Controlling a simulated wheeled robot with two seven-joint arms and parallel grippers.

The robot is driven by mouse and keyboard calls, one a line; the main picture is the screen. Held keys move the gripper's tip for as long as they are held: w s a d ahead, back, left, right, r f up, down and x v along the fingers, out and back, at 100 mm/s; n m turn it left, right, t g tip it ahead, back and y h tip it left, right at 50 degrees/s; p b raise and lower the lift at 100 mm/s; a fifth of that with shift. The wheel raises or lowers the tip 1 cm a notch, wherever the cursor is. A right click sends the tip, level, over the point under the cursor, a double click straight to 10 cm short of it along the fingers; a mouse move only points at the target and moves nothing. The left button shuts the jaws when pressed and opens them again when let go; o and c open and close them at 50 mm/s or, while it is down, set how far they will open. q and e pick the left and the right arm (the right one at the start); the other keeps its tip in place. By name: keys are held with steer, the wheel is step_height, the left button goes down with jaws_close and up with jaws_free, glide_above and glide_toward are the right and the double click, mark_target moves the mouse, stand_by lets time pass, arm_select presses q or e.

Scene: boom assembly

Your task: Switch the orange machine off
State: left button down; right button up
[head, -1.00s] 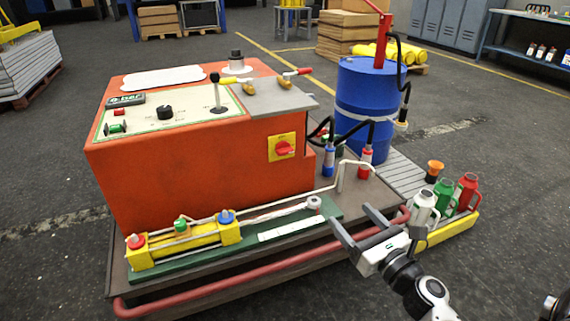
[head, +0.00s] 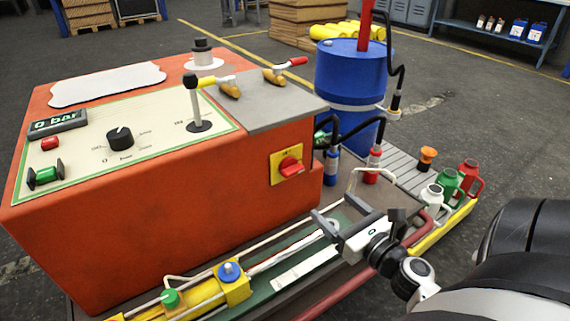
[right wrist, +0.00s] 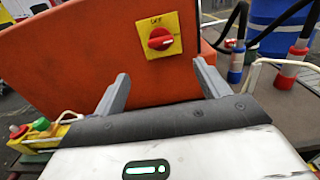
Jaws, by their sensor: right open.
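The orange machine (head: 250,165) stands on a low platform in the left half of the head view. On its front side, near the right edge, is a yellow plate with a red rotary switch (head: 290,167). The switch also shows in the right wrist view (right wrist: 160,39), with its pale pointer mark turned to the right and lettering above it. My right gripper (head: 328,224) is open and empty, below and to the right of the switch and apart from it. In the right wrist view its two fingers (right wrist: 160,88) stand below the switch, one to each side. My left gripper is not in view.
Hoses run beside a blue drum (head: 352,75) right of the machine. A bent white pipe (head: 372,176) stands near my right gripper. A yellow cylinder (head: 200,297) lies along the platform front. Bottles (head: 450,185) stand at the right. The top carries levers and a knob (head: 120,138).

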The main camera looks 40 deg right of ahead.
mark_target(296, 172)
steer(key=w, duration=0.5)
steer(key=w+d, duration=0.1)
steer(key=w, duration=0.3)
steer(key=w+p, duration=0.1)
steer(key=w, duration=0.4)
steer(key=shift+w+d, duration=0.3)
steer(key=c, duration=1)
